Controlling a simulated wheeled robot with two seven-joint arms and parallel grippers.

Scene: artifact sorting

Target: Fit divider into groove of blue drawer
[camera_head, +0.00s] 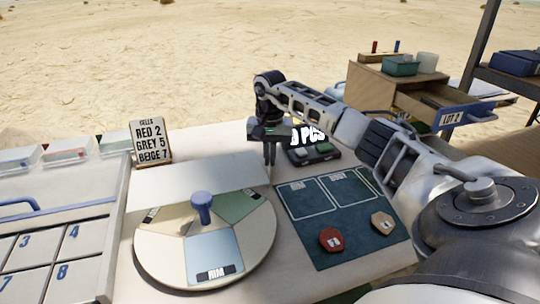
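A wooden cabinet at the upper right has an open drawer (425,108) with a blue front (466,114) marked "LOT 2". I cannot make out a groove in it. I cannot identify a divider in this view. My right arm comes in from the right and reaches across the table. My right gripper (269,176) points down above the table, left of the green mat and well away from the drawer. Its two thin fingers look close together, and I see nothing clear between them. My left gripper is not in view.
A round turntable (150,262) with a blue knob stands front centre. A dark green mat (295,225) holds red and beige tokens. A dark tray (325,158) lies behind the mat. A sign (150,141) and a numbered white case (100,255) are at left.

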